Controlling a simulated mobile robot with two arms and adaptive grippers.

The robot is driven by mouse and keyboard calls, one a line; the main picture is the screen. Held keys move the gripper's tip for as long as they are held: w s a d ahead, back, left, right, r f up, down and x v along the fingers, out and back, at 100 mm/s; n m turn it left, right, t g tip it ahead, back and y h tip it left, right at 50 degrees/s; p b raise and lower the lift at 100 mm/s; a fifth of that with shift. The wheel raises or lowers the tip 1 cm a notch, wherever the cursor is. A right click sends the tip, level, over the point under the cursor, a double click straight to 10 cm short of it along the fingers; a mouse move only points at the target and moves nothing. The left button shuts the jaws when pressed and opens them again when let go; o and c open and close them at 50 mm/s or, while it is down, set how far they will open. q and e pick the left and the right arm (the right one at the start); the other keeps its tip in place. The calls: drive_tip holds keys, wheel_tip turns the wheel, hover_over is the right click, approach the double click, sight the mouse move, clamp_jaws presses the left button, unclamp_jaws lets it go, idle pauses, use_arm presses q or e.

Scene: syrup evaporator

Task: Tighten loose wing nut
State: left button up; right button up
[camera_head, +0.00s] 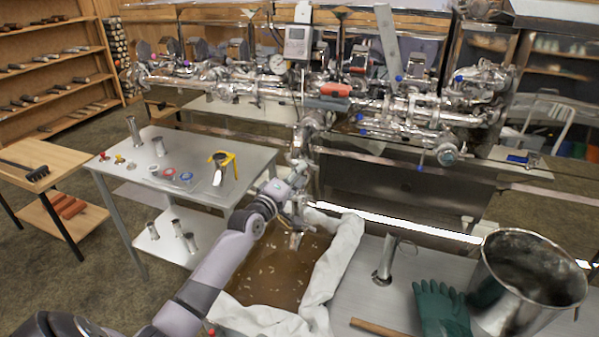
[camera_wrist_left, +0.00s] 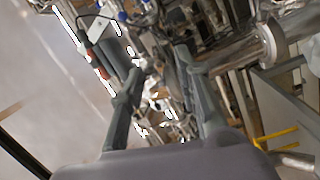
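My left gripper (camera_head: 302,165) reaches up to the steel pipework (camera_head: 400,110) in the middle of the head view, under an orange-red handled part (camera_head: 335,90). In the left wrist view the two fingers of my left gripper (camera_wrist_left: 157,65) stand apart, with shiny metal fittings (camera_wrist_left: 160,100) behind and between them. I see nothing held. I cannot pick out the wing nut for certain among the clustered fittings, and I cannot tell whether the fingers touch any of them. My right gripper is not in view.
A cloth-lined basin (camera_head: 340,250) of brown liquid lies below my left arm. A grey table (camera_head: 125,175) with small parts and a yellow-handled tool (camera_head: 222,160) is at left. A steel pot (camera_head: 490,295) and green gloves (camera_head: 440,310) are at right. A pipe (camera_wrist_left: 240,52) runs close to the fingers.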

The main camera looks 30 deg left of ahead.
use_arm(q)
drive_tip(key=shift+w, duration=0.55)
drive_tip(key=shift+c, duration=0.5)
clamp_jaws()
